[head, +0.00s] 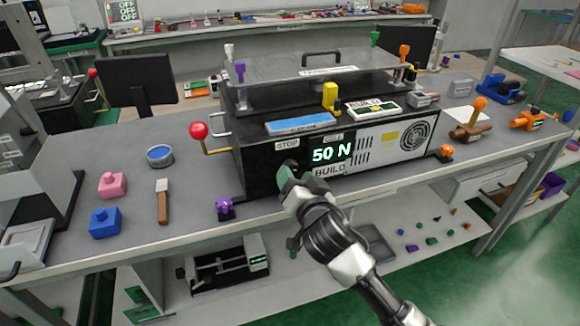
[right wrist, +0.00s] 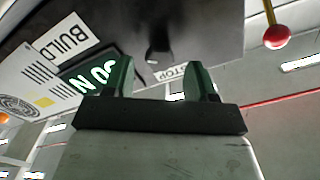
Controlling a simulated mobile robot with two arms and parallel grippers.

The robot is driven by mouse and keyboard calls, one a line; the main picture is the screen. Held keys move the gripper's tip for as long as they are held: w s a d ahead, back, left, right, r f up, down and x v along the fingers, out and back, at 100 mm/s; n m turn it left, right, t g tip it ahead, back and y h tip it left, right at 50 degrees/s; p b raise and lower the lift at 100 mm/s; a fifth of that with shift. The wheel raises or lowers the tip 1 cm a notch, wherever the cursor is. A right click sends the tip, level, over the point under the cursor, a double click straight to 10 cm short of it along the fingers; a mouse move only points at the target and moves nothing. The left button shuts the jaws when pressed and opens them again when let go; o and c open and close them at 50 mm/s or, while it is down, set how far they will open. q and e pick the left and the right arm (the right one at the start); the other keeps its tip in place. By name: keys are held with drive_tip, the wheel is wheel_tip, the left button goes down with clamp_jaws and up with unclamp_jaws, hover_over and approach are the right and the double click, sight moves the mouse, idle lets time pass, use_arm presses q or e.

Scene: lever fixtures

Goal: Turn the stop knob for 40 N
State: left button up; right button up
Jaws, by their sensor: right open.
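The black machine (head: 262,160) stands on the bench. A STOP label (head: 287,143) is on its front, beside a display (head: 331,152) reading 50 N. The stop knob is mostly hidden behind my right gripper in the head view. In the right wrist view the small dark stop knob (right wrist: 157,53) sticks out of the black panel near the STOP label (right wrist: 170,73). My right gripper (head: 287,174) is in front of the panel, below the label. Its green fingers (right wrist: 160,64) are open, with the knob ahead of the gap between them. My left gripper is not in view.
A red ball lever (head: 199,130) stands left of the display, and a purple knob (head: 224,206) sits low at the machine's front left corner. A brush (head: 162,202), pink block (head: 112,185) and blue block (head: 105,222) lie on the bench further left. Space before the panel is open.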

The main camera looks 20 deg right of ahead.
sight(292, 170)
drive_tip(key=shift+w, duration=1.8)
drive_tip(key=c, duration=0.9)
